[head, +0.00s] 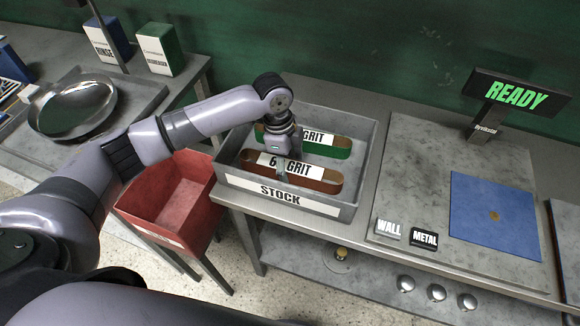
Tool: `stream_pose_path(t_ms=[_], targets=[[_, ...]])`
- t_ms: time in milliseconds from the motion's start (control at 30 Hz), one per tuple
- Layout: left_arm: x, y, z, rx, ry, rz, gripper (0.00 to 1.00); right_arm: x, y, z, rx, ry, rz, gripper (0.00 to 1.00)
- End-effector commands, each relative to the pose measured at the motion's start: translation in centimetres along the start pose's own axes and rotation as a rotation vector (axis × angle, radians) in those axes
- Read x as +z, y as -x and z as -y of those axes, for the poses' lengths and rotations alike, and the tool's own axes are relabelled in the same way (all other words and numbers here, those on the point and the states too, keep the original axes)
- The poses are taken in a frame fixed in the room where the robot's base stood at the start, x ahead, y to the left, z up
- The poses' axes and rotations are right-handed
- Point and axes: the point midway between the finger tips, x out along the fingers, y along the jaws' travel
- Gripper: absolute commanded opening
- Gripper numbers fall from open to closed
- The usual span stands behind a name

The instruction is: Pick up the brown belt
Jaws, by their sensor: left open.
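The brown belt (318,183) lies in the front part of the grey STOCK tray (362,150), with a white label reading "6_ GRIT", partly covered. A green belt (335,149) with a GRIT label lies behind it in the same tray. My left gripper (282,172) points down over the tray, at the left half of the brown belt. It is open. Its fingertips overlap the brown belt's label in the view, and I cannot tell whether they touch the belt. My right gripper is not in view.
A red bin (165,195) stands left of the tray, below my left arm. Right of the tray are the WALL block (388,230), the METAL block (424,238), a blue sheet (493,215) and a READY display (516,95). A metal bowl (73,108) sits far left.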

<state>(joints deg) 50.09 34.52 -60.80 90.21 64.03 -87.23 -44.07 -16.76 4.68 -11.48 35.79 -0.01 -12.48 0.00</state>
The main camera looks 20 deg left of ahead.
Motion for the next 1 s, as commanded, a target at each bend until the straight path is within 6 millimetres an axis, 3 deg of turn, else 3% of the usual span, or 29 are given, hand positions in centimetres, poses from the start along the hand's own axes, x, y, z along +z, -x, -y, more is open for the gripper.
stream_pose_path(t_ms=[167,400,1000], targets=[[-0.1,-1.8,0.0,0.000,-0.001,0.001,0.60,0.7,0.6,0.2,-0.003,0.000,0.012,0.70],[0.0,-2.0,0.0,-0.001,-0.001,0.000,0.60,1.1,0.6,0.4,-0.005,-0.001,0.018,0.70],[0.0,-1.9,0.0,-0.001,0.000,0.000,0.20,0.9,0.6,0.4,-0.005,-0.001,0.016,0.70]])
